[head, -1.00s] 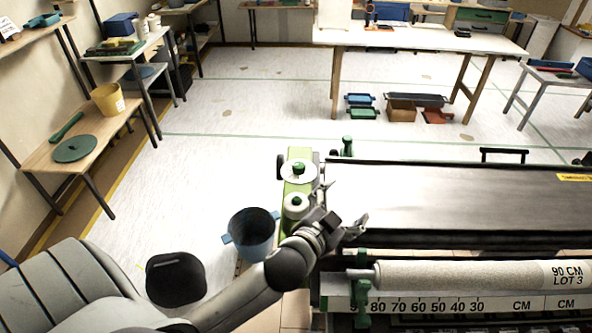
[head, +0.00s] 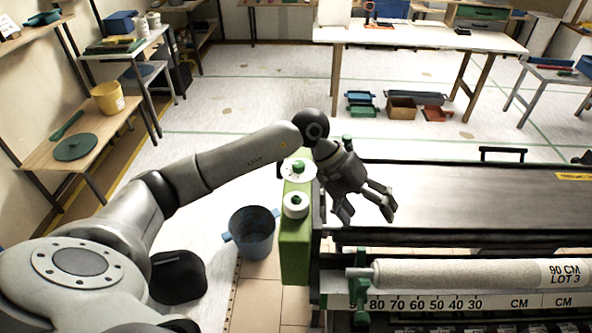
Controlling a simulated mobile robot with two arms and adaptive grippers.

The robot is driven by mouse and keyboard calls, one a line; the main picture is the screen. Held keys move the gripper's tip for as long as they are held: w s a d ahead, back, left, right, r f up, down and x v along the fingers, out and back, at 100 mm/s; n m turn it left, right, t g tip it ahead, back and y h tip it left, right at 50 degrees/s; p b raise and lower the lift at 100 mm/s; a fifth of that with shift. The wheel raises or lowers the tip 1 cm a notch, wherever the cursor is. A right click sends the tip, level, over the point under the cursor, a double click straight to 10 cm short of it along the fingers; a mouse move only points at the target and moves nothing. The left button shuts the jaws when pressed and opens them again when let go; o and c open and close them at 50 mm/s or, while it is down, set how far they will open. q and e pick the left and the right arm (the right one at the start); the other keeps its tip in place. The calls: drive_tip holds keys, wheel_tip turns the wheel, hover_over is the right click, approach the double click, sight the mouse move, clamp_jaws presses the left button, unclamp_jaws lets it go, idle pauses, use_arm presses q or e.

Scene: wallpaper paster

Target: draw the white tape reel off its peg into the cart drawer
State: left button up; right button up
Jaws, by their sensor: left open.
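A white tape reel (head: 296,206) sits around a green peg on the narrow green unit (head: 295,255) at the left end of the machine. A second white disc (head: 298,172) with a green knob sits just behind it, partly hidden by my left arm. My left gripper (head: 366,208) is open and empty, pointing down over the left end of the machine. It is to the right of the reel and apart from it. My right gripper is not in view. I cannot make out a cart drawer.
A long machine with a dark flat bed (head: 450,195) fills the right. A wallpaper roll (head: 455,273) lies along its front. Open floor lies behind.

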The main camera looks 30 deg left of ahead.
use_arm(q)
drive_tip(key=w+a+n+y, duration=0.1)
drive_tip(key=a+y, duration=0.3)
drive_tip(key=a, duration=0.7)
drive_tip(key=n+g+y, duration=0.1)
drive_tip(key=n+y, duration=0.1)
drive_tip(key=y, duration=0.1)
hover_over(296, 198)
drive_tip(key=shift+d+r, duration=0.2)
drive_tip(key=shift+r, duration=0.2)
drive_tip(key=shift+s+a+f+y, duration=0.1)
drive_tip(key=shift+a+f+y, duration=0.05)
drive_tip(key=shift+a+y, duration=0.15)
wheel_tip(296, 198, down, 9)
drive_tip(key=p, duration=0.2)
drive_tip(key=shift+d+p, duration=0.1)
drive_tip(key=shift+p, duration=0.3)
drive_tip(key=shift+f, duration=0.7)
drive_tip(key=shift+c, duration=0.3)
drive_tip(key=shift+r, duration=0.1)
drive_tip(key=c, duration=1.1)
